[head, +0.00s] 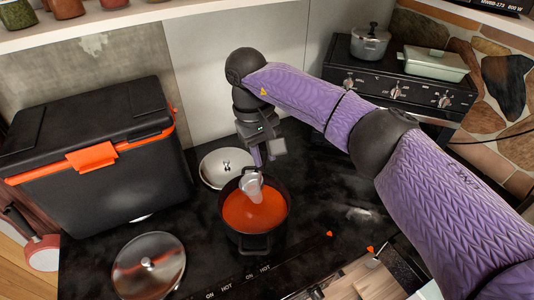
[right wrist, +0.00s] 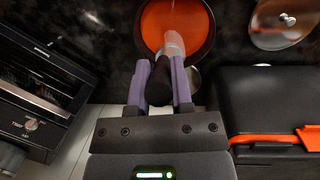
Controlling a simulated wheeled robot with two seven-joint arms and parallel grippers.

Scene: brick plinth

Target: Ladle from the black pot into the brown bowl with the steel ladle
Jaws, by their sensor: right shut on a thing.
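The black pot (head: 230,222) stands on the dark cooktop, with orange-red liquid (head: 256,212) in it. The steel ladle (head: 251,184) reaches over the pot's far rim, its head at the liquid; I cannot tell how deep it dips. My right gripper (head: 263,153) is above and behind the pot. In the right wrist view, my right gripper (right wrist: 160,88) is shut on the ladle's black handle (right wrist: 160,78), and the ladle head (right wrist: 173,44) is over the pot (right wrist: 212,38). The brown bowl is not seen in either view. My left gripper is not in view.
A black cooler box (head: 95,165) with an orange latch stands at the left. A small stove (head: 385,92) is at the back right.

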